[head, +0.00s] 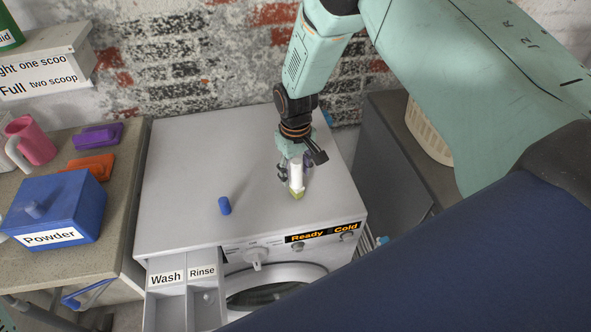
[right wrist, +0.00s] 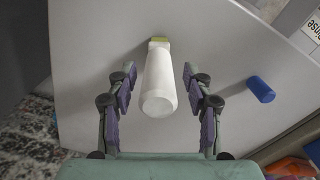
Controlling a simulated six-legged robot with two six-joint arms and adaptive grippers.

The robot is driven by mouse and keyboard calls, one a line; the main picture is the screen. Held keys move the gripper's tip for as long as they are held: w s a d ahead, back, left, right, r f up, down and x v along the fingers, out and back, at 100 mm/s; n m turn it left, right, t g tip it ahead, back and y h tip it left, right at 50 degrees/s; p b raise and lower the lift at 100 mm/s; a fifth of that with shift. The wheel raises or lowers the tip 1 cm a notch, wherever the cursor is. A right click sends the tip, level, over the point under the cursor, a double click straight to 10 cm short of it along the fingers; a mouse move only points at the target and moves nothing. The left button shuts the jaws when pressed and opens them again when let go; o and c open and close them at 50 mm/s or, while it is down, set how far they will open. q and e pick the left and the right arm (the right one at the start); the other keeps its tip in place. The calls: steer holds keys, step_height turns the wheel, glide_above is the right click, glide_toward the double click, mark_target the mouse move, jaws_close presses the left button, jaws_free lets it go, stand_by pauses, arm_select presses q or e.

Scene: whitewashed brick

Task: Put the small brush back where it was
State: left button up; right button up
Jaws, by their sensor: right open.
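The small brush, with a white handle and a yellow-green end, is at the right front of the washing machine's top in the head view (head: 296,178). Its yellow-green end is down at the white top, and the handle points up toward my right gripper. It also shows in the right wrist view (right wrist: 158,88). My right gripper (head: 294,170) is open, with one finger on each side of the handle. In the right wrist view (right wrist: 159,76) gaps show between both fingers and the handle. My left gripper is not in view.
A blue cylinder (head: 224,205) is on the washing machine top (head: 190,165), left of the brush. The drawer (head: 166,305) marked Wash and Rinse is pulled out at the front. A blue Powder box (head: 55,210) stands on the left counter. The machine top's left part is clear.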

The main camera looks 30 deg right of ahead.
steer(key=shift+d+r, duration=0.1)
steer(key=shift+r, duration=0.15)
step_height(320, 180, up, 12)
steer(key=shift+f+b, duration=0.2)
steer(key=shift+b, duration=0.1)
steer(key=shift+r, duration=0.15)
steer(key=s+a+f, duration=0.2)
steer(key=s+f, duration=1.3)
steer(key=f, duration=0.1)
steer(key=s+f+m, duration=0.2)
steer(key=s, duration=1.6)
steer(key=shift+s+a+f, duration=0.2)
steer(key=shift+s+a, duration=0.05)
steer(key=shift+s, duration=0.1)
steer(key=shift+w, duration=0.1)
